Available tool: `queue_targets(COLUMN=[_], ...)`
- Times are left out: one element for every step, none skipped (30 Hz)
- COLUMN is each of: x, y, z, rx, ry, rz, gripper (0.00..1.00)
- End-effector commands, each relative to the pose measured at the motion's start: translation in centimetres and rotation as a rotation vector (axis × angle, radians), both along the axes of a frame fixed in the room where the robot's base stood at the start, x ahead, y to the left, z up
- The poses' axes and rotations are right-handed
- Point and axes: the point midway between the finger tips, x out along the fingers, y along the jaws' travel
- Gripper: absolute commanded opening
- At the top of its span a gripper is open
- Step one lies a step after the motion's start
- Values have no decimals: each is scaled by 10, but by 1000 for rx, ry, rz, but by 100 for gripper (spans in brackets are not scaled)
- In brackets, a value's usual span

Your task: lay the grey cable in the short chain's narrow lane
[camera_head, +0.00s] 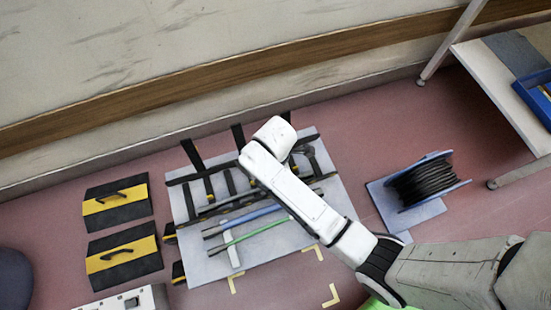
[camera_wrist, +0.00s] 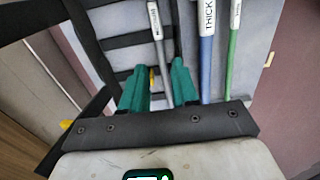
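The grey cable (camera_head: 224,206) lies on the pale board (camera_head: 207,268), beside a black frame of bars and slots (camera_head: 208,188) that looks like the chain. I cannot tell the short chain or its narrow lane apart. In the wrist view the grey cable (camera_wrist: 159,38), with a white label, runs down toward the gap between my fingers. My gripper (camera_wrist: 159,66) has two teal fingers standing apart, so it is open. The cable does not look pinched; its height against the fingertips is unclear. In the head view my arm hides the gripper and part of the frame.
A blue cable (camera_head: 246,217) labelled THICK and a green cable (camera_head: 254,233) lie close beside the grey one. Two black-and-yellow boxes (camera_head: 117,203) stand left. A black cable reel (camera_head: 424,186) stands right, and a table (camera_head: 497,88) at upper right. The wall runs behind.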

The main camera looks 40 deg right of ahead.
Motion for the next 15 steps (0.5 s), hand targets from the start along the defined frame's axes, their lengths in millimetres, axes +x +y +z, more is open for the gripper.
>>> queue_targets(x=[0,0,0,0,0,0,0,0,0,0,0,0,0,0,0], y=[0,0,0,0,0,0,0,0,0,0,0,0,0,0,0], z=[15,20,27,31,35,39,42,44,47,49,50,51,51,51,51], rx=[0,0,1,0,0,0,0,0,0,0,0,0,0,0,0], ry=[-2,-2,-1,-2,-2,-1,0,-1,-1,-1,0,0,1,1,1], rz=[0,0,0,0,0,0,0,0,0,0,0,0,0,0,0], gripper=[29,29,29,29,29,29,29,29,29,29,29,29,29,29,29])
